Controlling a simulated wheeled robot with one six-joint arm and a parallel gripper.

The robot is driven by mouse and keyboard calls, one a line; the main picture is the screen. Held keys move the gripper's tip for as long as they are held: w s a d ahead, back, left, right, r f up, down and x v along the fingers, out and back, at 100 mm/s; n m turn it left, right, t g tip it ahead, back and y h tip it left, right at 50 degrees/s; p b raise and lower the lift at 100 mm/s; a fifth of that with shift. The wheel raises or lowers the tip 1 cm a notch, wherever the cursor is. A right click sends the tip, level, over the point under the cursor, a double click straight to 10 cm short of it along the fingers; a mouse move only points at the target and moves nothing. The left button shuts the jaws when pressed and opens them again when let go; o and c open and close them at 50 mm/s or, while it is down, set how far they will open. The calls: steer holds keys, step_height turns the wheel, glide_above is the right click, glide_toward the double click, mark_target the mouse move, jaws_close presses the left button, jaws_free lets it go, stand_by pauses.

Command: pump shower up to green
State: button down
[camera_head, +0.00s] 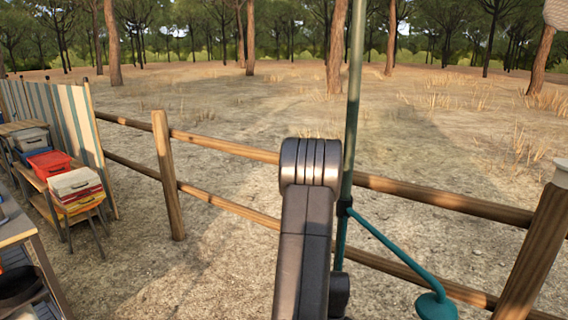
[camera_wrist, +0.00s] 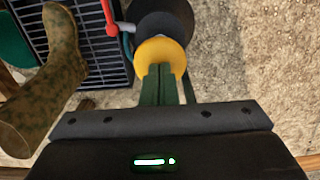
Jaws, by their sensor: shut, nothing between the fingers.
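In the wrist view my gripper (camera_wrist: 161,70) is shut and empty. Its green fingertips overlap the near edge of a round yellow piece (camera_wrist: 160,54); whether they touch it I cannot tell. Dark rounded parts (camera_wrist: 158,18) lie behind the yellow piece. I cannot tell for sure that these are the shower's pump. In the head view a teal pole (camera_head: 352,100) stands upright, and a teal hose (camera_head: 390,246) slants down right from it to a teal rounded end (camera_head: 436,306). No gauge or green mark on one shows. My gripper is hidden in the head view.
In the wrist view a dark slatted grate (camera_wrist: 100,45), a camouflage boot (camera_wrist: 60,60) and a red bar (camera_wrist: 109,18) are left of the yellow piece. A wooden fence (camera_head: 225,143) crosses the head view; a shelf with boxes (camera_head: 75,184) is left.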

steer(key=shift+r, duration=0.1)
steer(key=shift+r+p, duration=2.2)
steer(key=shift+r, duration=0.8)
steer(key=shift+s+f+b, duration=0.1)
steer(key=shift+f+b, duration=0.05)
steer(key=shift+b, duration=0.25)
